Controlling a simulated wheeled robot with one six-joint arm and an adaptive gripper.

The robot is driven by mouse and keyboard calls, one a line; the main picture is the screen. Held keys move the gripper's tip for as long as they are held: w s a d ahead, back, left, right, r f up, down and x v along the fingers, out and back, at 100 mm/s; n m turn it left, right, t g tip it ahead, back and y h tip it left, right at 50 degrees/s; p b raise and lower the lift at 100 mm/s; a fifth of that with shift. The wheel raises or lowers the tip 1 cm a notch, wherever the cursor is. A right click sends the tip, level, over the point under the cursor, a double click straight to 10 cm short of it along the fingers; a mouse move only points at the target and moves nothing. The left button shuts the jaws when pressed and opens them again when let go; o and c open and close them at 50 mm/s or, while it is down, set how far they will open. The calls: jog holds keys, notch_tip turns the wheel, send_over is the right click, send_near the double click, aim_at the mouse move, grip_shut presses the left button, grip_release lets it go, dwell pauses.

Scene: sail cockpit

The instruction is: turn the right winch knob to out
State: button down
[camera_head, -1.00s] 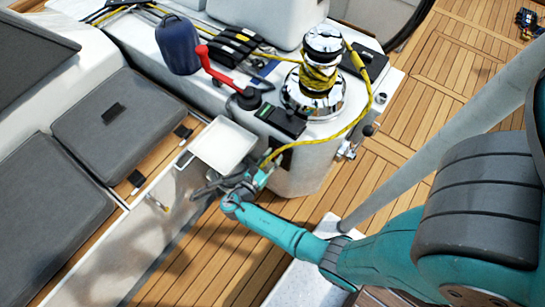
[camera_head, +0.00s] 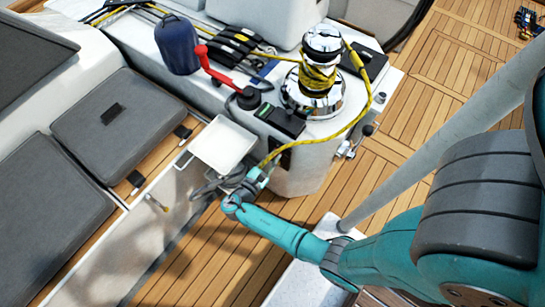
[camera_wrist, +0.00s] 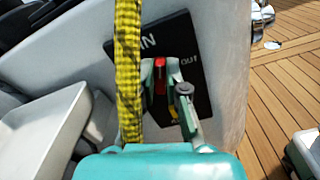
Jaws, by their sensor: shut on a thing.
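The winch knob (camera_wrist: 160,78) shows in the wrist view as a narrow red piece on a black panel (camera_wrist: 185,32). The panel carries the labels IN at upper left and OUT at right. The red piece stands nearly upright in the picture, its upper end closer to IN than to OUT. My gripper (camera_wrist: 166,82) is shut on the knob, with a finger on either side; the fingers hide much of it. In the head view my gripper (camera_head: 258,176) is at the side of the white winch console (camera_head: 310,165), and the knob is hidden there.
A yellow rope (camera_wrist: 129,70) hangs close in front of the panel, left of my fingers. A white tray (camera_head: 223,146) sits left of my gripper. The chrome winch (camera_head: 318,85) and a red-handled lever (camera_head: 220,70) stand on the console. Teak floor (camera_head: 215,255) lies open below.

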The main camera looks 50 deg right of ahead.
jog(key=m, duration=0.4)
jog(key=f+m, duration=0.1)
jog(key=m, duration=0.4)
jog(key=s+m, duration=0.1)
jog(key=m, duration=0.4)
jog(key=shift+f, duration=0.2)
dwell(0.3)
jog(key=c, duration=1.2)
grip_release()
jog(key=a, duration=1.2)
jog(key=shift+s, duration=0.15)
